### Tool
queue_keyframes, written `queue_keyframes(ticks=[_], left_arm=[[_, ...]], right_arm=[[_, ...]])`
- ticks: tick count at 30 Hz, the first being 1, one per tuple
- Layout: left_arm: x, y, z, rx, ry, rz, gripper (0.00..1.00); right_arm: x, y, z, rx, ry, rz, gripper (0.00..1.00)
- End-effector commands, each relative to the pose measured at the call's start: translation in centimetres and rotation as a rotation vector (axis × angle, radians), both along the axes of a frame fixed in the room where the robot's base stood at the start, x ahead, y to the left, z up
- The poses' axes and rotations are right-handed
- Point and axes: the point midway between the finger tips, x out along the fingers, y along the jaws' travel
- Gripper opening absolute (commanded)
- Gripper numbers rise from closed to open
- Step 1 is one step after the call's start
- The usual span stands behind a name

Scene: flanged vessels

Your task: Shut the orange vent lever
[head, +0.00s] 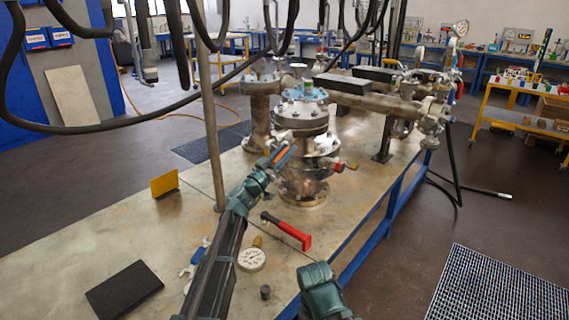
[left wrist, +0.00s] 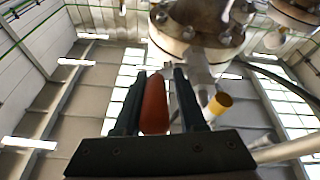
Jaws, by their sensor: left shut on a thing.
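The orange vent lever (head: 279,155) shows as a small orange strip at the left side of the flanged metal vessel (head: 303,155). My left gripper (head: 282,158) is at the vessel's side and shut on the lever. In the left wrist view the lever (left wrist: 155,105) is a rounded orange-red grip between the two dark fingers of my left gripper (left wrist: 158,100). The fingers hide part of the lever, and its pivot is hard to make out. My right gripper's fingers do not show.
A red-handled tool (head: 288,231), a round gauge (head: 252,259), a black pad (head: 124,290) and a yellow plate (head: 164,183) are on the bench (head: 90,245). A thin upright pole (head: 210,110) stands left of the vessel. Pipework (head: 375,95) fills the back right.

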Motion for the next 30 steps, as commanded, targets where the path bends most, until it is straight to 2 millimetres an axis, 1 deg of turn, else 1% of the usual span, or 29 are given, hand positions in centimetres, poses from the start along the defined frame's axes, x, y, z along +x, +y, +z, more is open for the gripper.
queue_keyframes(ticks=[1, 3, 6, 12, 18, 30], left_arm=[[-0.4, -0.8, -1.2, -0.013, -0.032, -0.017, 0.00], [-0.4, -0.9, -1.3, -0.039, -0.068, -0.018, 0.00], [-0.3, -1.0, -1.4, -0.071, -0.114, -0.016, 0.00], [-0.2, -1.1, -1.5, -0.116, -0.180, -0.015, 0.00], [-0.2, -1.1, -1.4, -0.138, -0.212, -0.016, 0.00], [-0.3, -1.2, -1.2, -0.143, -0.218, -0.017, 0.00]], right_arm=[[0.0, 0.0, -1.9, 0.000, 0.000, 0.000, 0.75], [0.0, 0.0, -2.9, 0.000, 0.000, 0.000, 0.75], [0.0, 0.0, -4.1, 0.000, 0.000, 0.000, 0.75], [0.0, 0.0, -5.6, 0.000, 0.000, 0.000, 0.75], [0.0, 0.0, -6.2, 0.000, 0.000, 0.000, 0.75], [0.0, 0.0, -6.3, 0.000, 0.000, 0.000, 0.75]])
